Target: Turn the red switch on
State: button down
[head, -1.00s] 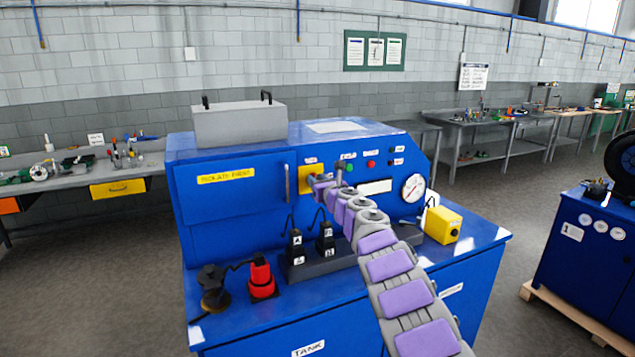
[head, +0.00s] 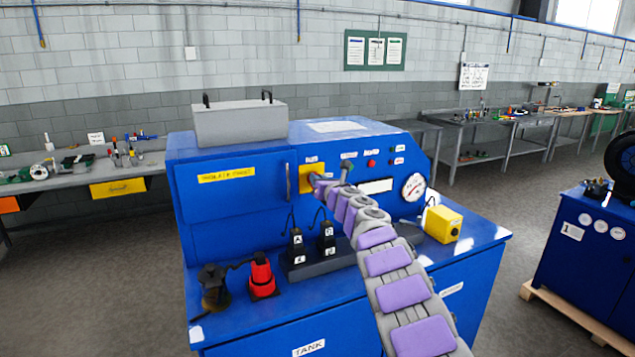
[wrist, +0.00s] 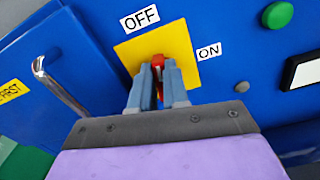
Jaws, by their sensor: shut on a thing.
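The red switch (wrist: 158,61) sits on a yellow plate (wrist: 184,40) on the blue machine's front panel. In the wrist view an OFF label (wrist: 139,18) is above the plate and an ON label (wrist: 209,51) is to its right. My gripper (wrist: 157,72) is shut on the red switch, with a finger on each side. Only the switch's top and a sliver between the fingers show; the rest is hidden. The switch looks close to upright in this tilted view, its top nearer OFF than ON. In the head view my arm covers the switch, and the yellow plate (head: 305,180) shows behind my gripper.
A green button (wrist: 278,15) is right of the plate and a metal door handle (wrist: 60,90) is left. In the head view, a gauge (head: 414,187), a yellow box (head: 443,224) and a red-topped part (head: 262,276) are on the machine.

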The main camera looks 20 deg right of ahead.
jog(key=shift+d+f+m+p, duration=0.25)
jog(key=shift+m+p, duration=1.2)
jog(key=shift+m, duration=1.2)
jog(key=shift+d+f+m+p, duration=0.25)
jog(key=shift+m+p, duration=1.25)
jog(key=shift+m, duration=1.2)
jog(key=shift+d+f+m+p, duration=0.15)
jog(key=shift+f+m+p, duration=0.15)
jog(key=shift+m+p, duration=1.75)
jog(key=shift+f+m+b, duration=0.15)
jog(key=shift+m+b, duration=0.45)
jog(key=shift+m, duration=0.1)
jog(key=c, duration=1.1)
grip_release()
jog(key=shift+d, duration=0.2)
jog(key=shift+s+a+r, duration=0.1)
jog(key=shift+r, duration=0.1)
jog(key=s, duration=1.7)
jog(key=shift+s+d+f, duration=0.1)
jog(key=shift+d, duration=0.15)
